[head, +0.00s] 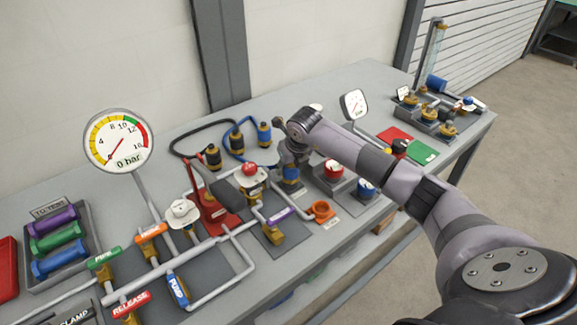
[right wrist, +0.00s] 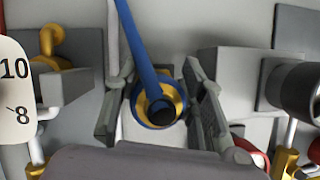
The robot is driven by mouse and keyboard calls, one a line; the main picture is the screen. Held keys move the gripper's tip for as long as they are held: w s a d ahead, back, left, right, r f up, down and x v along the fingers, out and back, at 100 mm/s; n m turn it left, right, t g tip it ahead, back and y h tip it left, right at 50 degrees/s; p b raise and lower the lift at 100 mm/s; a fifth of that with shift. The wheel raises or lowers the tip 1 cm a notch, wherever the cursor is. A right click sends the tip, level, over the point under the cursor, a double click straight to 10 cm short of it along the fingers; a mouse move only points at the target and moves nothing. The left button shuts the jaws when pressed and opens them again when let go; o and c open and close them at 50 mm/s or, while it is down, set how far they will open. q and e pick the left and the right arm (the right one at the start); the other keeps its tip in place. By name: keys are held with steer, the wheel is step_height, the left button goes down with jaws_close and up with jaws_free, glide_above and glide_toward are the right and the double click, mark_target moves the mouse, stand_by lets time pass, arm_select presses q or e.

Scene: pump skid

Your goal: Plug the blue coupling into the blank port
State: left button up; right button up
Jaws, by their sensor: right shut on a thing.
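My right gripper (head: 290,168) comes in from the right over the middle of the bench and points down. It is shut on the blue coupling (head: 291,174), whose blue body shows just below the fingers. In the right wrist view the coupling (right wrist: 160,122) is a blue ring with brass inside, between the two grey fingers (right wrist: 163,105), with a blue hose (right wrist: 142,45) running up from it. I cannot pick out the blank port for sure; the gripper hides what lies beneath the coupling. My left gripper is not in view.
Brass fittings (head: 237,140) with black and blue hoses stand behind left. A pressure gauge (head: 118,141) stands left, above pipes and coloured handles.

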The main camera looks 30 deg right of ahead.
steer(key=shift+f, duration=0.1)
steer(key=o, duration=1.3)
steer(key=shift+o, duration=0.2)
steer(key=v, duration=1.2)
